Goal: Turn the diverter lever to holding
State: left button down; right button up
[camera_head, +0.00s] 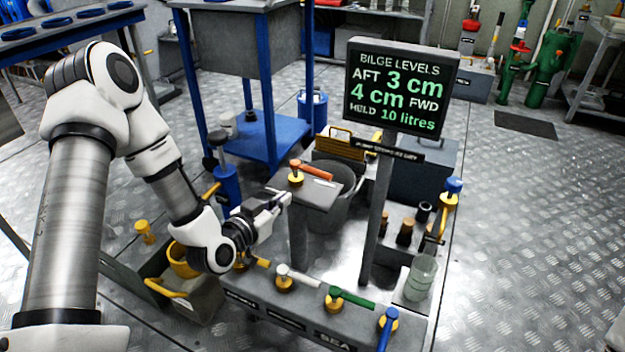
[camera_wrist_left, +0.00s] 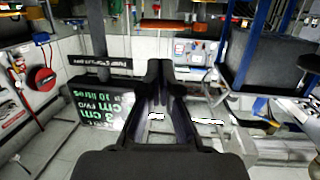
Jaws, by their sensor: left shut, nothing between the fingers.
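A lever with an orange-red handle (camera_head: 316,171) and a yellow hub stands on a grey pedestal (camera_head: 318,196); it is likely the diverter lever, though its small label is not readable. The handle points right, slightly toward the front. My left gripper (camera_head: 286,198) is shut and empty, beside the pedestal's left edge, nearer the front than the lever and apart from its handle. In the left wrist view the closed fingertips (camera_wrist_left: 160,66) are below the orange handle (camera_wrist_left: 178,25), with a gap between them. My right gripper is not in view.
A front manifold (camera_head: 310,319) carries several levers, including white (camera_head: 303,275), green (camera_head: 350,297) and blue ones. A display post (camera_head: 376,215) rises right of the pedestal, its screen (camera_head: 400,85) reading AFT 3 cm, FWD 4 cm, HELD 10 litres. A grey bucket (camera_head: 333,205) stands behind.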

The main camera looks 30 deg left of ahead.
aim_at(319, 172)
pick_arm(q)
jog(key=b+x, duration=0.2)
jog(key=x, duration=0.2)
jog(key=b+x, duration=0.2)
jog(key=x, duration=0.2)
jog(key=b+x, duration=0.2)
jog(key=x, duration=0.2)
jog(key=shift+w+d+f, duration=0.1)
jog(key=shift+w+f, duration=0.15)
jog(key=shift+f, duration=0.1)
jog(key=shift+w+r, duration=0.1)
jog(key=shift+w, duration=0.25)
jog(key=shift+w+d+r+p, duration=0.2)
jog(key=shift+w+r+p, duration=0.1)
jog(key=shift+w+p, duration=0.5)
jog(key=shift+p, duration=0.35)
jog(key=shift+a+f, duration=0.1)
jog(key=shift+f, duration=0.1)
jog(key=shift+r, duration=0.1)
